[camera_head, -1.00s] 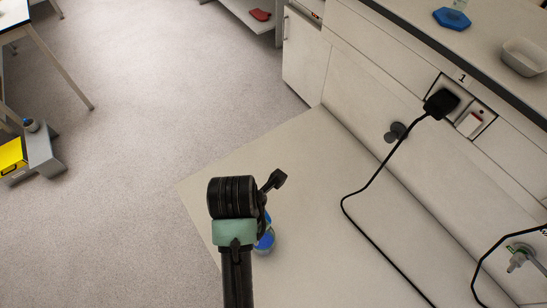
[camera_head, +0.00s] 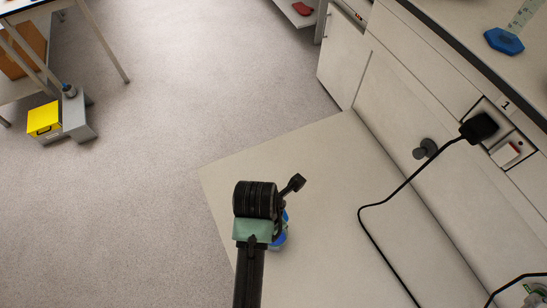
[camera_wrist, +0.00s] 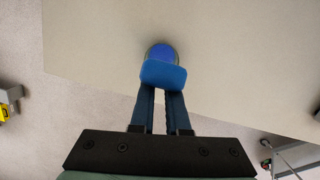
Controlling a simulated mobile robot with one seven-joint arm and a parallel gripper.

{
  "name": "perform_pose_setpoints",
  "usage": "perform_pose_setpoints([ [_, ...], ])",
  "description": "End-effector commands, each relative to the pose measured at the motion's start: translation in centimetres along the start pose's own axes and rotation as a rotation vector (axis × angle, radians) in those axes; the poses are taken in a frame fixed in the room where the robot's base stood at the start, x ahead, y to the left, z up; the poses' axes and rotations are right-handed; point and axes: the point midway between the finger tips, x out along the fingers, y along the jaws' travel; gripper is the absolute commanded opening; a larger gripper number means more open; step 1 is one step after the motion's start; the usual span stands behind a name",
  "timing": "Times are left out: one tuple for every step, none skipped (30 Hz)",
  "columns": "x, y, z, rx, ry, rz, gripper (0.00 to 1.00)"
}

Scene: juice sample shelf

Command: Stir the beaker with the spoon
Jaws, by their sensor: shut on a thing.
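My gripper (camera_wrist: 159,95) points down over the pale bench in the wrist view. Its dark blue fingers are shut on a lighter blue flat piece, which seems to be the spoon (camera_wrist: 164,75), seen nearly end-on. Just beyond it is a round darker blue patch, apparently the beaker (camera_wrist: 161,51) with blue contents. The spoon's lower part is hidden, so I cannot tell whether it is inside the beaker. In the head view the beaker (camera_head: 280,239) shows partly, behind my wrist, which hides the fingers and the spoon.
The bench top (camera_head: 335,190) around the beaker is mostly clear. A black cable (camera_head: 392,194) runs across its right side from a black plug (camera_head: 478,127). A raised shelf with a blue hexagonal base (camera_head: 504,41) is at upper right. The bench's left edge drops to the floor.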

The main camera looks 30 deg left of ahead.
Motion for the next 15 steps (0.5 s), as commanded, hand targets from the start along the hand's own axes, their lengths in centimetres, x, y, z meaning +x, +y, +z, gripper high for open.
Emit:
perform_pose_setpoints([
  [0.7,-0.1,-0.1,0.0,0.0,0.0,0.0],
  [1.0,-0.1,-0.2,0.0,0.001,0.0,0.0],
  [1.3,-0.1,-0.2,0.0,0.001,-0.001,0.0],
  [1.5,-0.1,-0.3,0.0,0.001,-0.001,0.0],
  [1.8,-0.1,-0.3,0.0,0.001,-0.002,0.0],
  [2.1,-0.1,-0.4,0.0,0.001,-0.001,0.0],
  [2.3,-0.1,-0.4,0.0,0.001,-0.001,0.0],
  [2.5,-0.1,-0.5,0.0,0.001,-0.001,0.0],
  [2.9,-0.1,-0.5,0.0,0.001,0.0,0.0],
  [3.1,-0.2,-0.6,0.0,0.001,-0.001,0.0],
  [3.4,-0.2,-0.6,0.0,0.001,-0.001,0.0],
  [3.7,-0.2,-0.7,0.0,0.002,-0.002,0.0],
  [3.9,-0.2,-0.7,0.0,0.002,-0.002,0.0],
  [4.1,-0.2,-0.8,0.0,0.001,-0.001,0.0],
  [4.5,-0.2,-0.8,0.0,0.001,-0.001,0.0],
])
